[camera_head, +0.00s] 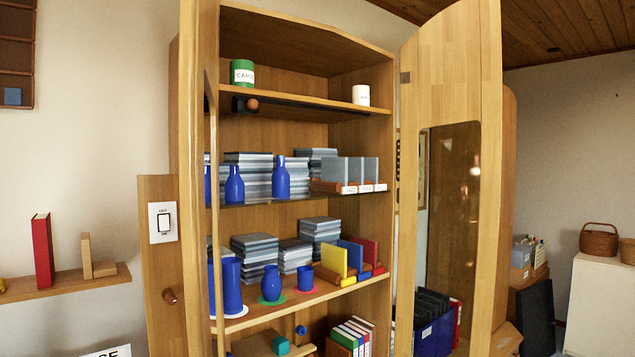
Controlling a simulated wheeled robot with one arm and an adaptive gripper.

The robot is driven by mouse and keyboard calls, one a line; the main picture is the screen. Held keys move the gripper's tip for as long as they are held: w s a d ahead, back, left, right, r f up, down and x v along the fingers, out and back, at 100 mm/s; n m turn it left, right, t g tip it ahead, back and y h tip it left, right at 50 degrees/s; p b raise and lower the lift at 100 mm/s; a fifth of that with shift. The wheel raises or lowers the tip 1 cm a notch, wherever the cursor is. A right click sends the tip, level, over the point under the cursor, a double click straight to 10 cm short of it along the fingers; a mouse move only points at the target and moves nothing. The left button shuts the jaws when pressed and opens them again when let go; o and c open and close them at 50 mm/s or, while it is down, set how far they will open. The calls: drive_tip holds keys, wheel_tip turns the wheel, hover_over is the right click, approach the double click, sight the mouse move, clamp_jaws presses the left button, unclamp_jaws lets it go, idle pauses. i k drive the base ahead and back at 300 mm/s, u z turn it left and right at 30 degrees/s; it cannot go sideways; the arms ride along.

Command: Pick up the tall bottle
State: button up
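Two blue narrow-necked bottles stand upright on the middle shelf (262,199) of an open wooden cabinet. The right bottle (281,180) looks slightly taller than the left bottle (234,187). Another blue shape (208,186) shows at the cabinet's left edge, partly hidden by the door, so I cannot tell what it is. My gripper is not in view.
Grey stacks (248,166) stand behind the bottles, and grey boxes (343,170) with white labels stand to their right. The left door (197,120) and right door (455,90) stand open. Blue vessels, including a round vase (271,281), stand on the shelf below.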

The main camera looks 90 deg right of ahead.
sight(280, 179)
drive_tip(key=k, duration=1.35)
drive_tip(key=z, duration=1.2)
